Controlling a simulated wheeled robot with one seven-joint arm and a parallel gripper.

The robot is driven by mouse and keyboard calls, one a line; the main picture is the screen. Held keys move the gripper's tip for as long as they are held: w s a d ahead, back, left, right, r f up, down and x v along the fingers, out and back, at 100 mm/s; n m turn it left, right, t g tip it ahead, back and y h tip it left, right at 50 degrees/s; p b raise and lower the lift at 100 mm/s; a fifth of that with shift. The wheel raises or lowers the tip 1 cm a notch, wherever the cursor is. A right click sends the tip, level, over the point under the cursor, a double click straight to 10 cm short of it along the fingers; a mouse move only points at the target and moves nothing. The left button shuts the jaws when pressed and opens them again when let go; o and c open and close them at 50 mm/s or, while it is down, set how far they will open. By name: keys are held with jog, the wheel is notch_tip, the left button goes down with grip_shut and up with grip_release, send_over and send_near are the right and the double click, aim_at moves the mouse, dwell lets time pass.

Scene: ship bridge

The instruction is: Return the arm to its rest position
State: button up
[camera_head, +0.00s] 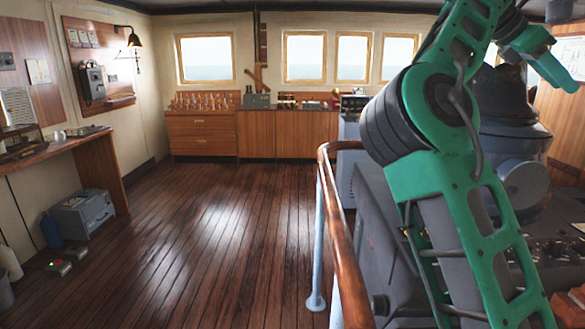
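My green and dark grey arm (462,185) fills the right side of the view. It rises from the lower right to a large round joint, then bends up to the top edge. Another green part of the arm (537,50) hangs at the upper right, in front of the dark equipment there. I cannot make out two fingertips on it, so whether my gripper is open or shut does not show. I see nothing held.
A wooden handrail (345,240) on pale posts runs close to the left of my arm. A grey console (385,255) stands behind the arm. A wooden desk (62,148) and grey box (84,213) are at left. Cabinets (200,135) line the back. The plank floor (200,235) is mostly clear.

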jog(key=s+d+f+m+y, duration=0.45)
jog(key=d+f, duration=0.35)
jog(key=f, duration=0.4)
jog(key=s+a+f+m+y, duration=0.1)
jog(key=s+f+m, duration=0.1)
jog(key=f, duration=0.3)
jog(key=s+a+f+m+t+y, duration=0.1)
jog(key=s+f+m+y, duration=0.1)
jog(key=f, duration=0.4)
jog(key=s+a+f+m+y, duration=0.1)
jog(key=s+f+m+y, duration=0.1)
jog(key=s+f, duration=0.2)
jog(key=shift+s+a+f+m, duration=0.15)
jog(key=shift+s+a+f, duration=0.05)
jog(key=shift+f, duration=0.4)
jog(key=shift+s+a+f+m, duration=0.1)
jog(key=shift+s+a+f, duration=0.05)
jog(key=shift+f, duration=0.45)
jog(key=s+a+f+m, duration=0.4)
jog(key=s+a+f, duration=0.1)
jog(key=s+a, duration=0.4)
jog(key=s+a+f+m+y, duration=0.1)
jog(key=s+a+f+m, duration=0.4)
jog(key=a, duration=0.8)
jog(key=s+f, duration=0.1)
jog(key=s, duration=0.2)
jog(key=shift+s+f+m+t, duration=0.15)
jog(key=shift+s+m+t, duration=0.15)
jog(key=shift+s, duration=0.1)
